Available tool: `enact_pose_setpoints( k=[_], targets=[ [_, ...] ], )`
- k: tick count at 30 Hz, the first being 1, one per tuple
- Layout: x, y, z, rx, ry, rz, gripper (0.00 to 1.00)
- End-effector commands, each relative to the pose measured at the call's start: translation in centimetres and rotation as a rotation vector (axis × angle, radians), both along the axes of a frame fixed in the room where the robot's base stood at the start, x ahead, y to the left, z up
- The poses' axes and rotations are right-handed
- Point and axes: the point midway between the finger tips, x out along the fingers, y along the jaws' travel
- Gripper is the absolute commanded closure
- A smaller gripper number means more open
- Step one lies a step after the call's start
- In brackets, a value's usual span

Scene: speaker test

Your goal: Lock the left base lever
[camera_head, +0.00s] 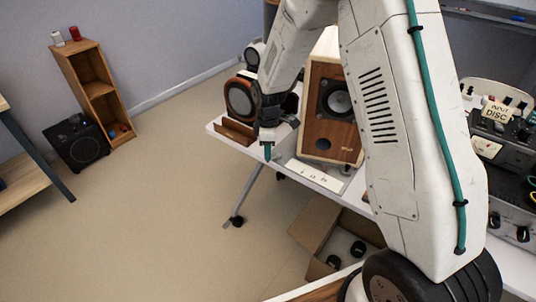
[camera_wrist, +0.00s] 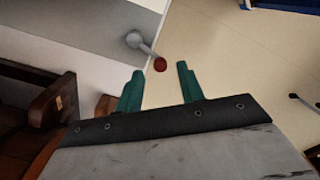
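A short grey lever (camera_wrist: 147,48) with a round red knob (camera_wrist: 160,65) shows in the wrist view, beyond my fingertips. Its grey pivot end lies against a pale grey-white surface, and the knob reaches over the beige floor. My gripper (camera_wrist: 158,72) has two green fingers, apart with nothing between them. The knob appears in line with the gap, but I cannot tell its distance. In the head view my gripper (camera_head: 268,152) points down at the front edge of the white table, beside the wooden speaker (camera_head: 318,133). The lever cannot be made out there.
A dark-faced wooden speaker unit (camera_head: 240,101) and a brown wooden piece (camera_head: 235,132) stand at the table's left end. A white labelled strip (camera_head: 315,174) lies before the speaker. An open cardboard box (camera_head: 318,233) is below. Free floor lies left of the table leg (camera_head: 247,195).

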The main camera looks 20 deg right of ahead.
Motion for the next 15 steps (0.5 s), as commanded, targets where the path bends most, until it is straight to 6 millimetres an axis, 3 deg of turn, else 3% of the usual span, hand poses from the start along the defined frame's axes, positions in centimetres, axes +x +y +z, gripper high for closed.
enact_pose_setpoints(
  k=[6,15],
  targets=[
    [0.0,0.0,-2.5,0.0,0.002,-0.001,0.62],
    [0.0,0.0,-2.8,0.0,0.0,-0.001,0.62]
  ],
)
